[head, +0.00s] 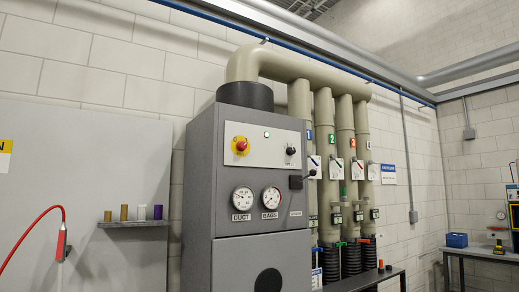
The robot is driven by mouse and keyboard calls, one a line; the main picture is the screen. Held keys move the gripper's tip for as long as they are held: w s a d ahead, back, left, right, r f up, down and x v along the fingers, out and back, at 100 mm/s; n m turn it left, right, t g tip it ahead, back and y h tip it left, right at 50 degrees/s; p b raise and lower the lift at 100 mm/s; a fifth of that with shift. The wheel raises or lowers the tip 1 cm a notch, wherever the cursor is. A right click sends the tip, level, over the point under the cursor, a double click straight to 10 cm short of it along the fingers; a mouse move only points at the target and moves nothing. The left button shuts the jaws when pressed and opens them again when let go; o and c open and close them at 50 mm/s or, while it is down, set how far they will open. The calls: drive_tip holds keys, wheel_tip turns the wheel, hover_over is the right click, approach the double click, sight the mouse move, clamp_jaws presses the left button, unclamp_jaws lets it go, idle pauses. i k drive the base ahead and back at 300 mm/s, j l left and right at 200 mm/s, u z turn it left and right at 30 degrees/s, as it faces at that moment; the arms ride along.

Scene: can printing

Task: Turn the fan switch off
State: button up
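A grey cabinet (200,225) stands in the middle of the head view. A small black box (296,182) sits lower on the cabinet's right edge. My gripper is not in view.
Two round gauges (270,197) sit below the panel. Several beige vertical ducts (326,150) with numbered tags stand right of the cabinet. A small shelf (133,224) with several cylinders and a red hose (32,233) are at left. A workbench (485,253) is at right.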

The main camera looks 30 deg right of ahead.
sight(241, 145)
drive_tip(key=i+l+z, duration=0.4)
drive_tip(key=i+z, duration=0.4)
drive_tip(key=i, duration=0.25)
